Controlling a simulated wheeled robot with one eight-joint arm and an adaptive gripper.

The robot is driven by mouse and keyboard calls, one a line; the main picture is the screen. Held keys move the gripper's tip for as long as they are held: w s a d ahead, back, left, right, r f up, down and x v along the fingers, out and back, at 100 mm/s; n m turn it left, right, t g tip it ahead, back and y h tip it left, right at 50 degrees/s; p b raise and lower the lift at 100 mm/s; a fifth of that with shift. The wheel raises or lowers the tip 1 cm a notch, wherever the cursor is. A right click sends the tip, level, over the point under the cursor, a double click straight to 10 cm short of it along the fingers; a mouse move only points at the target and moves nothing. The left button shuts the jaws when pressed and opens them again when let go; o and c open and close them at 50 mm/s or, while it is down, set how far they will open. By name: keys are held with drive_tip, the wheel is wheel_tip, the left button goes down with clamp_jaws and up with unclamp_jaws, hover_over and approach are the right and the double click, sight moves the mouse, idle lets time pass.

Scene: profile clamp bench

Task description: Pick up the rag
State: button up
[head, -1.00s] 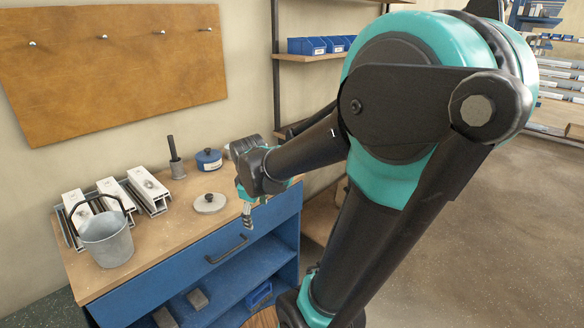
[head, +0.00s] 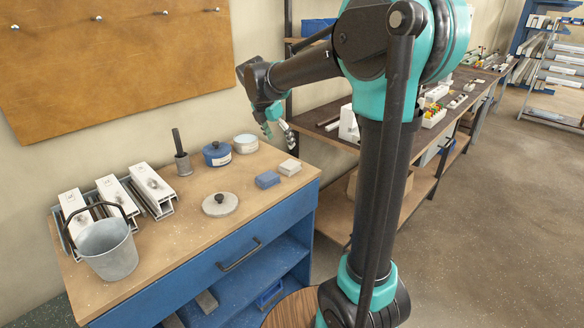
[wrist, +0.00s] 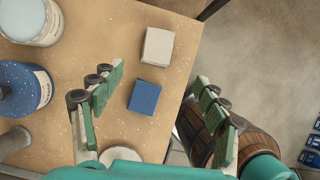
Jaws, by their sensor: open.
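Two small flat blocks lie side by side on the bench top near its right end. One is off-white (head: 290,167) and looks like a folded cloth pad; the other is blue (head: 267,180). I cannot tell for sure which is the rag. My gripper (head: 277,132) is open and empty, raised above the bench's back right part. In the wrist view, the off-white pad (wrist: 157,46) and the blue block (wrist: 145,97) show between and beyond the open fingers (wrist: 159,80). Nothing hides either one there.
A blue pot (head: 217,156) and a pale tin (head: 246,144) stand behind the blocks. A grey lid (head: 220,206) lies to their left. A metal bucket (head: 108,252) and white profiles (head: 151,186) fill the bench's left side. A round wooden top (head: 291,312) stands below its front.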

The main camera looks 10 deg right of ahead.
hover_over(290, 164)
drive_tip(key=s+a, duration=0.2)
wheel_tip(290, 164, down, 7)
drive_tip(key=shift+f, duration=0.1)
drive_tip(key=shift+x, duration=2.6)
drive_tip(key=shift+w, duration=0.2)
drive_tip(key=c, duration=1.2)
